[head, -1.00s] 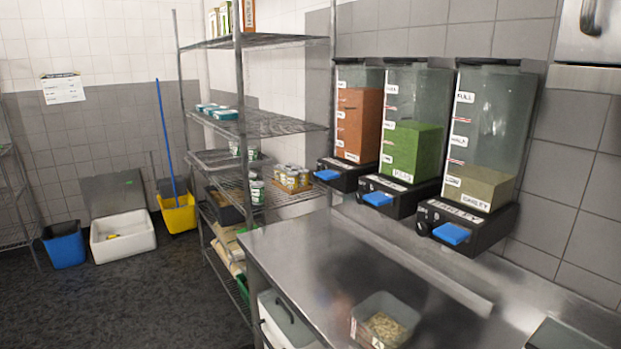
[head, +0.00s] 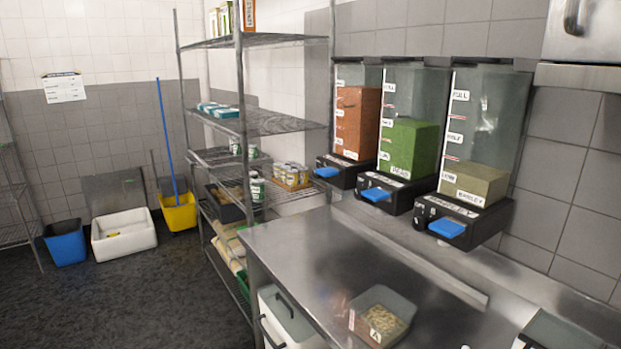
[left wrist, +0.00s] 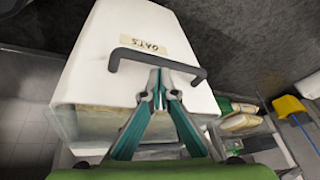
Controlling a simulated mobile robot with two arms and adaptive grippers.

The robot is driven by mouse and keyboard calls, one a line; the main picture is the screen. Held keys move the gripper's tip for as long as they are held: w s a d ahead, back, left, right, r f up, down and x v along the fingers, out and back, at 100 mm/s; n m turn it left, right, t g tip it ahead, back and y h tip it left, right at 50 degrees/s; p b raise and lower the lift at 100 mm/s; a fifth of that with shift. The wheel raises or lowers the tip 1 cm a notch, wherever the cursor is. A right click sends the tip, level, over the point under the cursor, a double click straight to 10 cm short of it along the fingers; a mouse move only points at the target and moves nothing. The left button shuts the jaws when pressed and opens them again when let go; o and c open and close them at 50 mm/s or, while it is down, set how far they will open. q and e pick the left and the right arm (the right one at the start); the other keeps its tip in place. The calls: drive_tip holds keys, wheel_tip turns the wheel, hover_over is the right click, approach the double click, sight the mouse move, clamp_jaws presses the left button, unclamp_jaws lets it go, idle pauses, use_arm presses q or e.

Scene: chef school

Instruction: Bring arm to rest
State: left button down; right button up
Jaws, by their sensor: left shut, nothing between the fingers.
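My left gripper (left wrist: 158,92) shows only in the left wrist view. Its teal-lined fingers come together at the tips and hold nothing. The tips are at the dark handle (left wrist: 193,72) of a white bin with an "OATS" label (left wrist: 130,28); whether they touch the handle I cannot tell. My right gripper is in neither view.
A steel counter (head: 330,250) carries a clear container (head: 381,316) of pale pieces. Three dispensers (head: 486,140) hang on the wall above. A wire shelf (head: 270,124) stands beside it. White bins (head: 290,322) sit below the counter.

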use_arm(q)
drive_tip(key=s+f+n+g+y, duration=0.1)
drive_tip(key=s+f+n+g, duration=0.1)
drive_tip(key=s+f, duration=1.3)
drive_tip(key=s+d+f, duration=0.1)
drive_tip(key=s+d, duration=0.2)
drive_tip(key=s, duration=0.6)
drive_tip(key=s+d+f+n+g, duration=0.1)
drive_tip(key=s+d+f, duration=0.1)
drive_tip(key=s, duration=0.8)
drive_tip(key=shift+d+f+g, duration=0.25)
drive_tip(key=shift+d+g, duration=0.05)
drive_tip(key=shift+d, duration=0.55)
